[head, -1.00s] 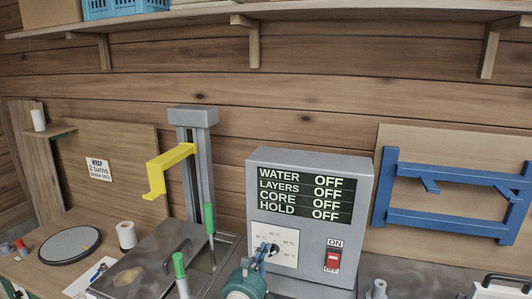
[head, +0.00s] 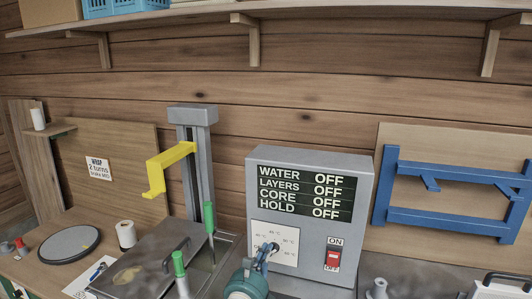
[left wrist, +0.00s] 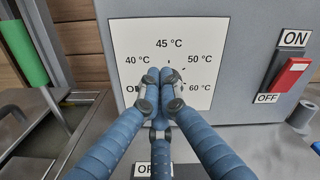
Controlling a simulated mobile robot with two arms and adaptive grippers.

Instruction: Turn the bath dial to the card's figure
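The bath dial sits in the middle of a white scale plate (head: 287,236) on the front of a grey control box (head: 310,165). In the left wrist view the plate (left wrist: 122,36) reads 40, 45, 50 and 60 °C, with OFF partly covered. My left gripper (head: 267,250) is at the plate; in the left wrist view its blue fingers (left wrist: 160,88) are closed together over the dial's centre. They hide the knob, so its setting cannot be read. The box display (head: 305,194) shows WATER OFF. My right gripper is not in view.
A red switch (head: 333,258) sits right of the plate, between ON and OFF labels. A green-handled tool (head: 209,219) and a metal lid (head: 150,262) are left of the box. A card (head: 98,168) on the left board says "WRAP 2 turns"; its small line is unclear.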

